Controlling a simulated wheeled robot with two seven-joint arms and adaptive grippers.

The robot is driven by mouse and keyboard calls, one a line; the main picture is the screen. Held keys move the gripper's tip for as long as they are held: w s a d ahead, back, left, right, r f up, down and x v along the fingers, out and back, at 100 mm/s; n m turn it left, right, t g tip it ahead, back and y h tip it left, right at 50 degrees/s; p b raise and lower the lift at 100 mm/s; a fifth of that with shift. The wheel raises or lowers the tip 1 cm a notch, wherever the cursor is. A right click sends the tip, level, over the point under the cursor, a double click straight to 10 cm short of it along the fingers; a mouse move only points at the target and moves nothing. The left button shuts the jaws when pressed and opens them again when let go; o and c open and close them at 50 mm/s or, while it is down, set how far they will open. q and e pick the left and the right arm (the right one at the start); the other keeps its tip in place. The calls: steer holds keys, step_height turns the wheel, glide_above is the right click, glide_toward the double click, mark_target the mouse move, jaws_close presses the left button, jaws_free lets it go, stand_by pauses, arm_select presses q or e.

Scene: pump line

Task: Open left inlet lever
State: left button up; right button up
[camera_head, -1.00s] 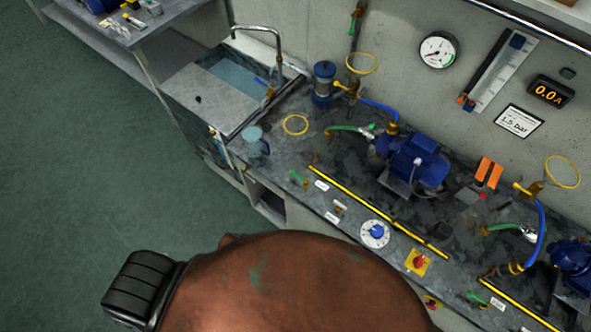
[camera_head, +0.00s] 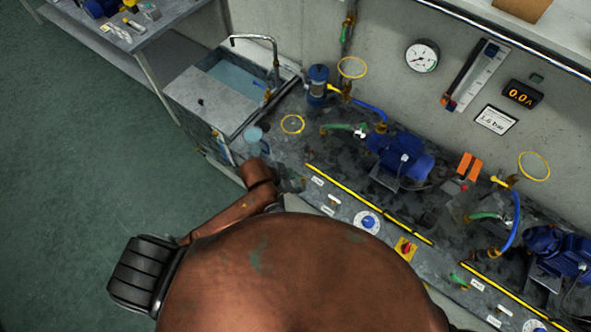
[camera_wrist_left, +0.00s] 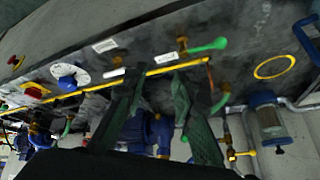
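In the left wrist view, a green-handled lever (camera_wrist_left: 207,46) sits on a brass valve by the bench's front edge, next to a white label (camera_wrist_left: 167,57). It appears to be the left inlet lever. My left gripper (camera_wrist_left: 160,78) shows two dark green fingers spread apart with nothing visible between them. The lever is beyond the fingertips, up and to the right, apart from them. In the head view my left gripper (camera_head: 290,183) is a small dark shape at the bench's front edge, largely hidden by my arm; the lever cannot be made out there. My right gripper is not in view.
A yellow strip (camera_head: 368,203) runs along the bench behind the blue dial (camera_head: 367,222) and red-yellow switch (camera_head: 405,248). Blue pumps (camera_head: 400,155) and hoses stand behind. A clear cup (camera_head: 254,135) stands near the sink (camera_head: 215,95), left of my gripper.

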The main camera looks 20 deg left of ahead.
arm_select(q)
steer(key=w+d+m+g, duration=0.2)
steer(key=d+m, duration=0.3)
steer(key=m, duration=0.2)
steer(key=w+a+m+y, duration=0.3)
steer(key=w+a, duration=0.1)
steer(key=a, duration=0.5)
steer(key=shift+g, duration=0.4)
steer(key=x, duration=0.7)
steer(key=shift+w+d+f, duration=0.1)
steer(key=shift+d, duration=0.05)
jaws_close()
steer(key=shift+f, duration=0.1)
